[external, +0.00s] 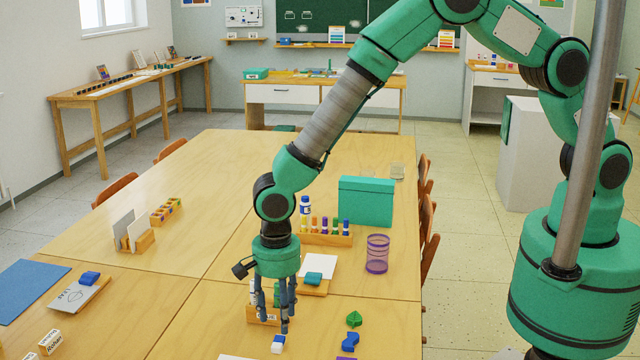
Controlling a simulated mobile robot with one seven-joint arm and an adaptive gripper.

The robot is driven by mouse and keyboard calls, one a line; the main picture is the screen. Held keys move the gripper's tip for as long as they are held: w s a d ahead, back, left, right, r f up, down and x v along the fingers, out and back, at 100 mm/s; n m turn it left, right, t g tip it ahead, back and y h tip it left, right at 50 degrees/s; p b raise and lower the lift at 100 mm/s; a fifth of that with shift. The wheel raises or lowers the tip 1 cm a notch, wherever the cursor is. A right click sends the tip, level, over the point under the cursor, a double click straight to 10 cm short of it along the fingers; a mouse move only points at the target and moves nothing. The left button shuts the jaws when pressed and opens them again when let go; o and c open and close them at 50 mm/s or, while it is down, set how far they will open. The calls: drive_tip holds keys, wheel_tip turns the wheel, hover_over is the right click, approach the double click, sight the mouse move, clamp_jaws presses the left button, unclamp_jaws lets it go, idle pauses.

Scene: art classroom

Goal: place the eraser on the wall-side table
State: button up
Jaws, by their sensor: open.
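A small white block with a blue end (277,346), which looks like the eraser, lies on the near part of the big wooden table (215,300). My gripper (277,322) points down just above and behind it in the picture. Its fingers are apart, with nothing seen held; they partly hide a wooden holder (262,318) behind them. Whether a fingertip touches the block I cannot tell. The wall-side table (75,97) is a long, narrow wooden table along the left wall, with small items in a row on it.
A teal box (366,203), a rack of colored bottles (325,238), a purple mesh cup (377,255) and a green leaf shape (354,319) stand or lie near my arm. A card holder (133,238) is further left. Chairs (115,189) line the big table's left side; floor shows beyond them.

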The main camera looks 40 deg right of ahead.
drive_tip(key=shift+r, duration=2.6)
